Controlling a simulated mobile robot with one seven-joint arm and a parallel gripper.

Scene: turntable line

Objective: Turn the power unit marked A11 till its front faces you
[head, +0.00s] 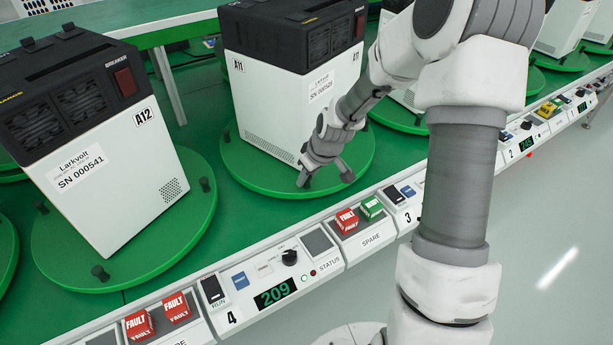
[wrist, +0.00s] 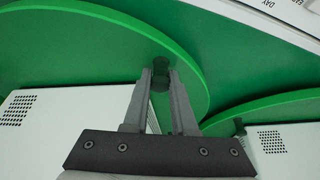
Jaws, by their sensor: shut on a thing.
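The power unit marked A11 (head: 272,98) is a white box with a black vented top, standing turned at an angle on a green turntable (head: 242,170). Its A11 mark shows at the left, and a Larkvolt SN label is on the visible right side. My gripper (head: 304,180) is low at the turntable's near rim, in front of the unit. In the wrist view my gripper (wrist: 160,78) has its fingers closed around a short dark peg (wrist: 160,66) on that turntable (wrist: 188,80). The unit's white side (wrist: 65,120) also shows there. My arm hides part of the unit's right side.
Unit A12 (head: 120,185) stands on its own turntable (head: 60,262) at the left, with upright pegs at its rim. More units stand at the right. A control ledge (head: 325,262) with switches, a 209 display and red FAULT blocks (head: 138,325) runs along the front.

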